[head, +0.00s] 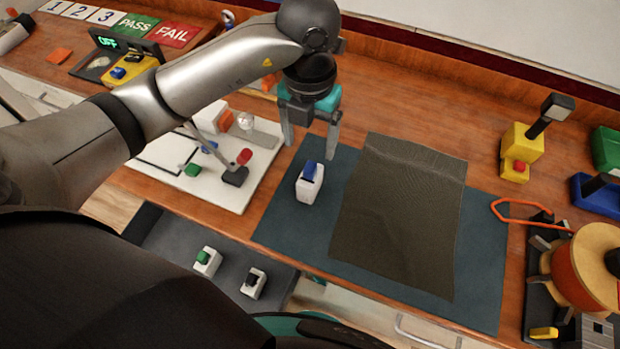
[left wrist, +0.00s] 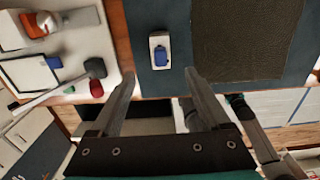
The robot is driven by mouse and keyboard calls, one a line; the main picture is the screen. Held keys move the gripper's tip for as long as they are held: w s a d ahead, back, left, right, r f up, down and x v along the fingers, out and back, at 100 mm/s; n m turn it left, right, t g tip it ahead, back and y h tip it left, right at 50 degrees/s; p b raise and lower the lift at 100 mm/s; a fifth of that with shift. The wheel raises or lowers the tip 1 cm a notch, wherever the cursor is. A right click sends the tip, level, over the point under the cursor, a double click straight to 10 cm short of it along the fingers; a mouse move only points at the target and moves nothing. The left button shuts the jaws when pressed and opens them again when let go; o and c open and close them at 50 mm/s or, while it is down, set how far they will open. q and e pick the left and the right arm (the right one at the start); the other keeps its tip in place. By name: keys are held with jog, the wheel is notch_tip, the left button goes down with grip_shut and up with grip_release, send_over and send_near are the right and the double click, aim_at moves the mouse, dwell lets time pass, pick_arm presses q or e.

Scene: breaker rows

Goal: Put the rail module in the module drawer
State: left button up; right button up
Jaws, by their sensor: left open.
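The rail module, a white block with a blue lever (head: 310,184), stands on the left part of the blue mat (head: 480,270). It also shows in the left wrist view (left wrist: 159,50). My left gripper (head: 310,148) is open and empty above the mat, with its fingertips apart from the module and short of it. Its two fingers also show in the left wrist view (left wrist: 160,80). The open module drawer (head: 179,238), dark grey inside, lies below the table's front edge. It holds a green-lever module (head: 207,261) and a black-lever module (head: 253,282). My right gripper cannot be made out clearly.
A dark textured sheet (head: 400,215) covers much of the mat. A white board (head: 235,190) with a red knob and small parts lies left of the mat. A yellow stand (head: 520,150) and an orange spool (head: 585,268) stand at the right.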

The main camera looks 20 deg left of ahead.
aim_at(310, 182)
pick_arm(q)
notch_tip(310, 182, down, 15)
jog(key=shift+w+r+b, duration=0.1)
jog(key=shift+b, duration=0.2)
grip_shut()
dwell(0.8)
